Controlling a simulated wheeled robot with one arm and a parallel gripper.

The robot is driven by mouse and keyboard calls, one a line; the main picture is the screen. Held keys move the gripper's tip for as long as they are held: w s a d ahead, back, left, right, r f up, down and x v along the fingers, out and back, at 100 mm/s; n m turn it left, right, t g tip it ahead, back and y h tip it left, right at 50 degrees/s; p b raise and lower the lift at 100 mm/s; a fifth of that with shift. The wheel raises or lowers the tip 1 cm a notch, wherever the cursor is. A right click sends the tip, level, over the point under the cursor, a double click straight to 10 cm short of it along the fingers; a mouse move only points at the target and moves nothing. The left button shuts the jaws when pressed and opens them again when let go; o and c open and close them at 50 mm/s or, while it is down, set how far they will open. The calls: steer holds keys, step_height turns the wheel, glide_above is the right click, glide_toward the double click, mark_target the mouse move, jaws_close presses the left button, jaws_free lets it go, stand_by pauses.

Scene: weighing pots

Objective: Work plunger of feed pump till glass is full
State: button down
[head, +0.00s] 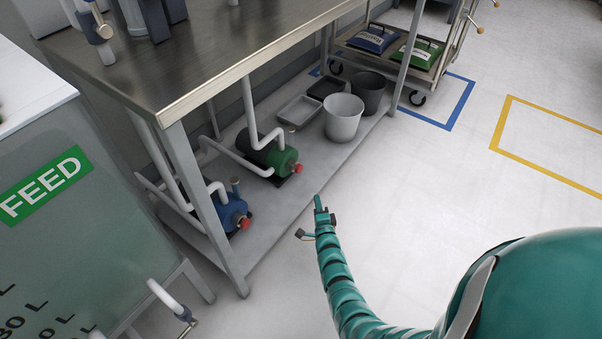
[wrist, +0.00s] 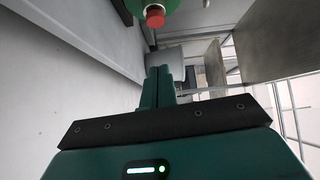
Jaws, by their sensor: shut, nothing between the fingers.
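A green pump (head: 270,155) with a red knob (head: 298,168) lies on the lower shelf under the steel table. A blue pump (head: 230,212) with its own red knob (head: 245,223) lies nearer, to its left. I cannot tell which pump is the feed pump. My gripper (head: 318,201) is shut and empty, right of the green pump and apart from it. In the wrist view, my shut fingers (wrist: 165,72) point below the green pump (wrist: 150,4) and its red knob (wrist: 154,16), with a gap between. I cannot make out the glass.
A tank marked FEED (head: 60,215) stands at the left. The steel table (head: 215,45) and its front leg (head: 205,215) border the shelf (head: 240,245). Grey buckets (head: 343,120) and trays (head: 298,110) sit farther back.

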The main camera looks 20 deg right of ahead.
steer(key=shift+f+m, duration=0.15)
steer(key=shift+m, duration=0.35)
steer(key=b, duration=0.7)
glide_toward(302, 168)
steer(key=w+d, duration=0.2)
steer(key=d, duration=0.1)
steer(key=shift+w+d+f, duration=0.15)
steer(key=shift+w+f, duration=0.1)
steer(key=shift+w, duration=0.05)
steer(key=shift+w+a+r+b, duration=0.1)
steer(key=shift+w+a+b, duration=0.75)
steer(key=shift+w+b, duration=0.3)
steer(key=shift+w+a+r+b, duration=0.15)
steer(key=shift+w+a+b, duration=0.2)
steer(key=shift+w+a, duration=0.05)
